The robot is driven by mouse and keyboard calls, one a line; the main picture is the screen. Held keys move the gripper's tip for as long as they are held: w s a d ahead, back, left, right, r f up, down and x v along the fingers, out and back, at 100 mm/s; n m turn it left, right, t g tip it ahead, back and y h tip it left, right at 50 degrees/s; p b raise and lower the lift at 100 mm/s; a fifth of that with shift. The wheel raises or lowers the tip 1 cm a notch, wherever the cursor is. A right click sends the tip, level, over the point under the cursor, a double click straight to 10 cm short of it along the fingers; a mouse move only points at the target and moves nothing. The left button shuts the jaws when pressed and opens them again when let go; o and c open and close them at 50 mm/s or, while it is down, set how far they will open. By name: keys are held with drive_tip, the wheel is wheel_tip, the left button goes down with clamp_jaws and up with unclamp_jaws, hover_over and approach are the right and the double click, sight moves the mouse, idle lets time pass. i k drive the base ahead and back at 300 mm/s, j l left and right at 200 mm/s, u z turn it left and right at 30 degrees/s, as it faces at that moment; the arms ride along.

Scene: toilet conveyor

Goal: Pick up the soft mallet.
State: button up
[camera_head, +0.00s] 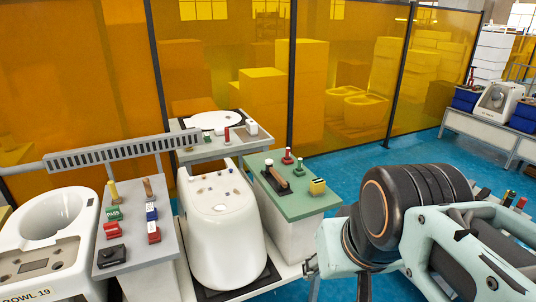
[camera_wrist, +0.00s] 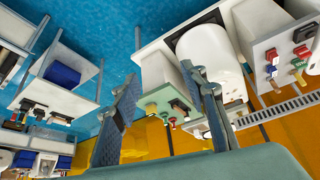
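I cannot tell for certain which object is the soft mallet. On the green-topped stand (camera_head: 311,206) lies a black block with a brown top (camera_head: 275,180). Near it are a red-and-green upright piece (camera_head: 287,157), another such piece (camera_head: 299,167) and a yellow box (camera_head: 317,186). On the grey stand (camera_head: 137,243) at left are an upright tan handle (camera_head: 113,191) and a brown handle (camera_head: 147,188), their lower ends unclear. My gripper (camera_wrist: 160,78) is open and empty in the wrist view, its fingers wide apart, with the green-topped stand beyond them.
A white toilet body (camera_head: 222,235) stands between the two stands. A rear table (camera_head: 205,152) holds a white disc and a red-handled piece. A slotted rail (camera_head: 110,152) runs at left. Orange screens (camera_head: 225,60) close the back.

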sight(269, 170)
drive_tip(key=u, duration=1.75)
drive_tip(key=z, duration=1.75)
drive_tip(key=i+u, duration=0.1)
drive_tip(key=i, duration=0.3)
